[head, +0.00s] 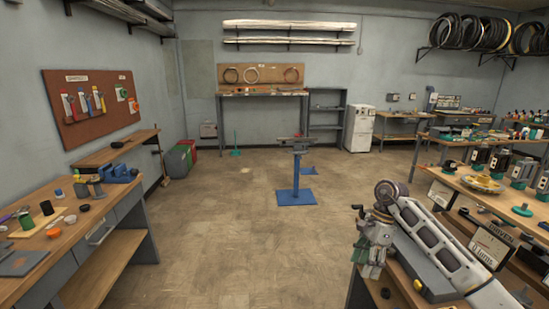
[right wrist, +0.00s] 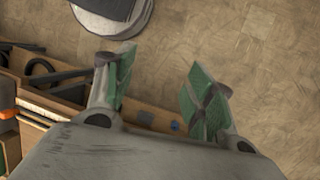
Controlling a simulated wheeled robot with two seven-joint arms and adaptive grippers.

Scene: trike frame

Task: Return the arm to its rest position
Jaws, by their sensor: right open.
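My right arm (head: 440,245) reaches in from the lower right of the head view, bent at a raised joint. My right gripper (head: 371,270) hangs downward from it beside the left end of the right-hand bench. In the right wrist view, the same gripper (right wrist: 160,80) has its two green-padded fingers spread apart. Nothing is between them, and bare floor shows beyond. My left arm and gripper are not in view.
The left bench (head: 100,211) holds a blue vise (head: 120,173) and small pots. A blue-based stand (head: 296,196) is mid-room.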

